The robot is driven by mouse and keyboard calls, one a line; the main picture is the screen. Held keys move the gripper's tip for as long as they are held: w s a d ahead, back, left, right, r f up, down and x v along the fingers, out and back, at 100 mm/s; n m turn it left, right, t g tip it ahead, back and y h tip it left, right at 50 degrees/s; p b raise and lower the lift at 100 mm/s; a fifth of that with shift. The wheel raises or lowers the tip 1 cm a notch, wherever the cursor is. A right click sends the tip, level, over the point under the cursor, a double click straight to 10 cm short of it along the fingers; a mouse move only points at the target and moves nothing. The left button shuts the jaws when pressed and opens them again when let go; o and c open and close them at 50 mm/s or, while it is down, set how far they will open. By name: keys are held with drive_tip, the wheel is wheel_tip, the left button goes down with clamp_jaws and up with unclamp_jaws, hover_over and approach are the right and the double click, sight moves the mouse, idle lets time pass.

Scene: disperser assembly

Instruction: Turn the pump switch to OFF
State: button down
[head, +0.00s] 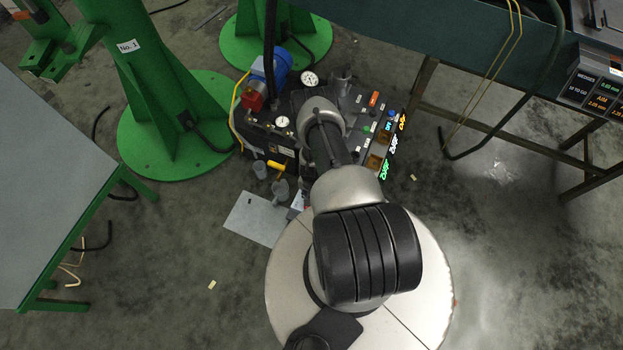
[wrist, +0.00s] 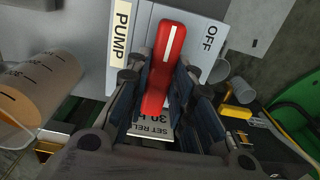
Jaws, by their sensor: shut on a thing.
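The pump switch is a red lever (wrist: 168,52) with a white line on it, in the wrist view. Its white-line end points up and slightly right. It sits on a pale plate marked OFF (wrist: 209,38) to the right of the lever, beside a PUMP label (wrist: 122,32) on the left. My gripper (wrist: 160,82) has its dark fingers on both sides of the lever and is shut on it. In the head view my arm hides the switch and the gripper; the pump unit (head: 283,147) shows around the arm.
A beaker (wrist: 45,85) stands at the left of the wrist view, and grey cups (wrist: 243,90) are at the right. A label reading SET REL (wrist: 150,128) is partly hidden below the lever. In the head view, a green-framed table (head: 50,190) is left and a dark bench (head: 450,45) upper right.

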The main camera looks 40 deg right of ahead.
idle(0.3)
drive_tip(key=c, duration=1.4)
unclamp_jaws()
drive_tip(key=shift+r, duration=0.1)
wheel_tip(320, 180, up, 12)
